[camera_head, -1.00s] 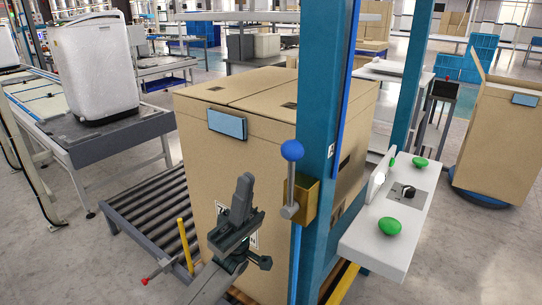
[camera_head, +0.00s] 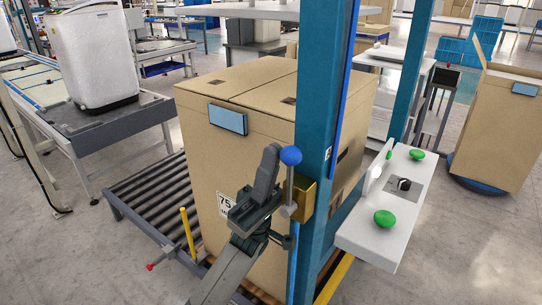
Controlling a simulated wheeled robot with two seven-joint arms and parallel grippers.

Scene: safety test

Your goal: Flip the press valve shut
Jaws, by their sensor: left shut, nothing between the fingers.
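The press valve is a brass block (camera_head: 306,199) on the blue press post (camera_head: 320,130). Its grey lever stands upright and ends in a blue ball knob (camera_head: 291,156). My left gripper (camera_head: 271,150) is shut and empty. Its fingers point up just left of the lever, close to the knob; I cannot tell whether they touch it. The gripper body hides part of the space beside the lever's lower end. My right gripper is not in view.
A large cardboard box (camera_head: 245,90) stands behind my gripper on a roller conveyor (camera_head: 145,200). A white control panel (camera_head: 380,225) with green buttons (camera_head: 384,218) juts out right of the post. A yellow post (camera_head: 187,235) stands left of my arm.

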